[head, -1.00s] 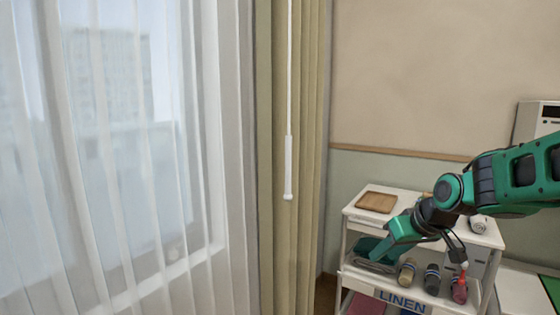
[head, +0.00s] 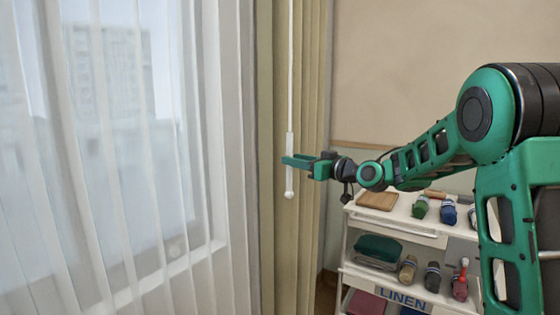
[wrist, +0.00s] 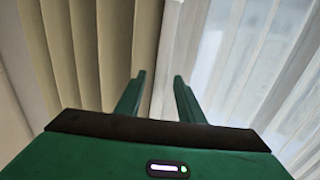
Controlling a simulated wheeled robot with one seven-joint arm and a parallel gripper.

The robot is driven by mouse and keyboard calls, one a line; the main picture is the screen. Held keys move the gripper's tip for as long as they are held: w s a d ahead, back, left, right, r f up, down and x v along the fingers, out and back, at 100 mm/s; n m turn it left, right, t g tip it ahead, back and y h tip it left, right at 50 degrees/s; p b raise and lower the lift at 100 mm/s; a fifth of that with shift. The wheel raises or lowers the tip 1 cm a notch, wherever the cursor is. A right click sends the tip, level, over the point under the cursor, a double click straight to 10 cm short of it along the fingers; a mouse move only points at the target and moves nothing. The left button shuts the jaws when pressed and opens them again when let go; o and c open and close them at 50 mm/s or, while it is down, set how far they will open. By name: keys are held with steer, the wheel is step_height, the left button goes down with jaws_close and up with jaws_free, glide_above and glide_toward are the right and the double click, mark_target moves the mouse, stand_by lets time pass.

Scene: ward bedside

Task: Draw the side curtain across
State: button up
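The beige side curtain (head: 312,90) hangs gathered in narrow folds at the right of the window in the head view. It also shows at the left in the wrist view (wrist: 88,50). A thin white wand with a thicker handle (head: 289,181) hangs in front of it. My gripper (head: 291,161) is at handle height, and its fingers cross in front of part of the handle. In the wrist view my gripper (wrist: 158,82) has its two fingers apart. I cannot tell whether the handle lies between them or beyond them.
A white sheer curtain (head: 110,190) covers the window at the left. A white linen cart (head: 400,238) with a wooden tray (head: 378,201), rolled items and folded cloths stands below my arm at the right.

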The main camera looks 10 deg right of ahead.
mark_target(280, 156)
steer(key=x, duration=0.7)
steer(key=shift+c, duration=0.4)
steer(key=shift+s, duration=0.1)
jaws_close()
